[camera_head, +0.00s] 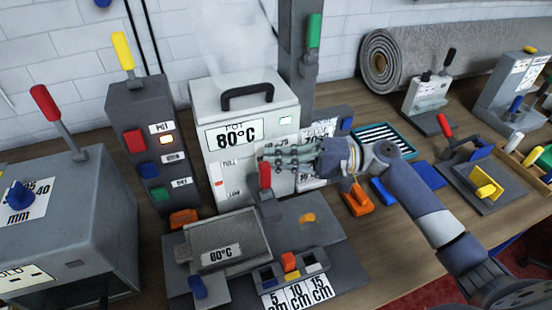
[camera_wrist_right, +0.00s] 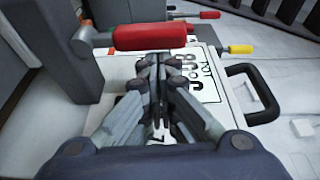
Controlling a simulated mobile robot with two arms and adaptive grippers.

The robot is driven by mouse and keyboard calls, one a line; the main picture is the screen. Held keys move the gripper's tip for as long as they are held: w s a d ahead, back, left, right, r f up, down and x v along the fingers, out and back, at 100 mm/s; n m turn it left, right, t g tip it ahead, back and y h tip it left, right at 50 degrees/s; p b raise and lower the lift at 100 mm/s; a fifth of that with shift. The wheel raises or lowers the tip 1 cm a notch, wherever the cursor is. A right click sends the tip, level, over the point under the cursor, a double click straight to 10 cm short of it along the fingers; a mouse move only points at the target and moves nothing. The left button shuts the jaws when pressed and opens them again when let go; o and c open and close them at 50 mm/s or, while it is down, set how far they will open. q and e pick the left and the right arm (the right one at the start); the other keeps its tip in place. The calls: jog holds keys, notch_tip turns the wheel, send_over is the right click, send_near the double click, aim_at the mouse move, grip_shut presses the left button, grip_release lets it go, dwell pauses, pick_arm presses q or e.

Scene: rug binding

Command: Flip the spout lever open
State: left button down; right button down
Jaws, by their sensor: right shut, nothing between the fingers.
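The white pot (camera_head: 245,105) is labelled POT 80°C and has a black handle on top. A red-handled lever (camera_head: 265,175), which looks like the spout lever, stands upright low at the pot's front. My right gripper (camera_head: 264,158) comes in from the right across the pot's front, with its fingertips just above the red handle. In the right wrist view the red handle (camera_wrist_right: 155,37) lies just beyond the fingertips (camera_wrist_right: 160,62). The fingers are closed together and empty. I cannot tell whether they touch the handle. The spout itself is hidden. My left gripper is out of view.
A grey tray (camera_head: 225,238) labelled 80°C sits below the pot. A grey control box (camera_head: 150,140) with a yellow lever stands left of it. A grey post with a green lever (camera_head: 314,30) rises behind. An orange clamp (camera_head: 357,199) lies right, below my arm.

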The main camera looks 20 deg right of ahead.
jog(key=shift+s+n+y+b, duration=0.8)
jog(key=shift+s+n+b, duration=1.7)
jog(key=shift+b, duration=3.45)
jog(key=shift+s+f+b, duration=0.1)
jog(key=shift+s+b, duration=0.2)
jog(key=shift+s, duration=0.2)
jog(key=shift+s+f, duration=0.1)
send_near(263, 176)
jog(key=s+r+v, duration=0.1)
jog(key=v, duration=0.6)
jog(key=shift+w+a+f, duration=0.2)
jog(key=shift+f, duration=0.35)
